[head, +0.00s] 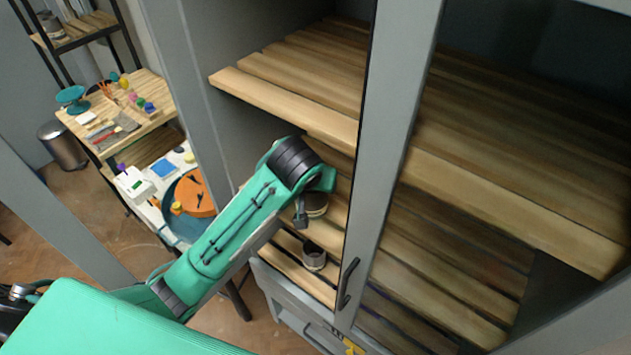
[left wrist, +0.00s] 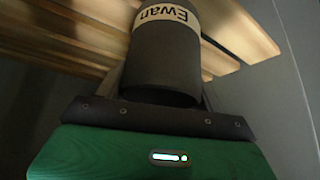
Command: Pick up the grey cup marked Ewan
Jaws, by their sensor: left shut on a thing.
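The grey cup marked Ewan (left wrist: 160,60) fills the middle of the left wrist view, with its name upside down on a pale band. My left gripper (left wrist: 158,118) is shut on it. In the head view my left gripper (head: 302,214) is inside the cabinet, below the upper shelf. A dark cup with a pale band (head: 317,205) is at its jaws, partly hidden by my arm. I cannot tell whether the held cup touches a shelf. My right gripper is not in view.
Another dark cup (head: 314,256) stands on the lower slats just below my left gripper. The cabinet's upper slatted shelf (head: 290,100) is above my wrist. A grey door frame with a handle (head: 347,283) is close on the right. A cluttered workbench (head: 125,118) stands at the left.

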